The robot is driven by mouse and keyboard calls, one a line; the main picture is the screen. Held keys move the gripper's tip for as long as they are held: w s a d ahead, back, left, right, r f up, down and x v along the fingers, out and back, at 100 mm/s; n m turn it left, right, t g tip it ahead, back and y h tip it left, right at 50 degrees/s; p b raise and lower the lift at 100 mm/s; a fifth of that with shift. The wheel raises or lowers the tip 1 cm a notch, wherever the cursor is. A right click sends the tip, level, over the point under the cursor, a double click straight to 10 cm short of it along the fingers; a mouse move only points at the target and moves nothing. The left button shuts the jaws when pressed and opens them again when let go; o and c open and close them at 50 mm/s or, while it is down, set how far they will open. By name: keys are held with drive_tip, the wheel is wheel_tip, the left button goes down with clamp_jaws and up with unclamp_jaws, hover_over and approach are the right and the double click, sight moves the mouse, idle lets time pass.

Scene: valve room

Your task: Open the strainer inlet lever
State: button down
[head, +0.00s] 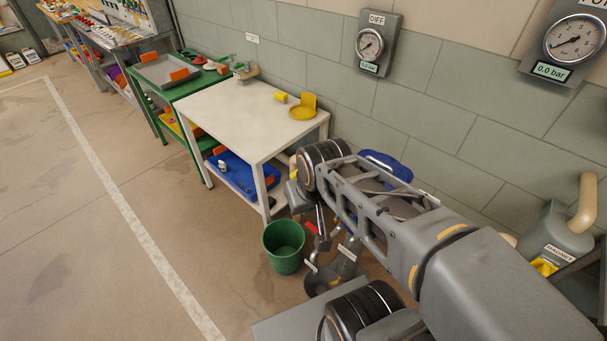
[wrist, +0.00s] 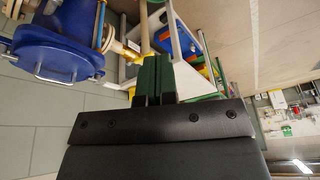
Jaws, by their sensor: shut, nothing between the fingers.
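A small red handle (head: 312,228) shows beside my arm, just right of the green bucket; I cannot tell whether it is the strainer inlet lever. Unreadable white tags (head: 347,252) hang near it. A blue vessel (head: 388,166) shows partly behind my arm, and a blue flanged vessel with a metal handle shows at upper left in the wrist view (wrist: 60,42). A yellow-brass fitting (wrist: 112,42) is on its right side. My gripper (wrist: 153,62) is shut and empty, its dark green fingers together, right of that fitting and apart from it. In the head view my arm hides its surroundings.
A green bucket (head: 284,246) stands on the floor left of the red handle. A white-topped table (head: 235,112) with a blue tray (head: 240,175) below is behind it. A DIFF gauge (head: 370,44) hangs on the wall. Open floor (head: 130,230) lies left.

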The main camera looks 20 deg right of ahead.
drive_tip(key=w+d+f+m+t+y+b, duration=0.1)
drive_tip(key=w+d+m, duration=0.4)
drive_tip(key=m, duration=0.5)
drive_tip(key=w+d+f+m+t+y+b, duration=0.1)
drive_tip(key=w+d+f+m+b, duration=0.3)
drive_tip(key=m, duration=0.6)
drive_tip(key=w+d+f+m+t+y+b, duration=0.1)
drive_tip(key=w+d+f+m+t+b, duration=0.1)
drive_tip(key=w+d+f+m, duration=0.3)
drive_tip(key=w+d+m+b, duration=0.1)
drive_tip(key=w+d+m, duration=0.2)
drive_tip(key=d+m, duration=0.2)
drive_tip(key=shift+m+t, duration=0.3)
drive_tip(key=shift+a+y, duration=0.1)
drive_tip(key=shift+y, duration=0.2)
drive_tip(key=b+x, duration=0.3)
drive_tip(key=x, duration=1.7)
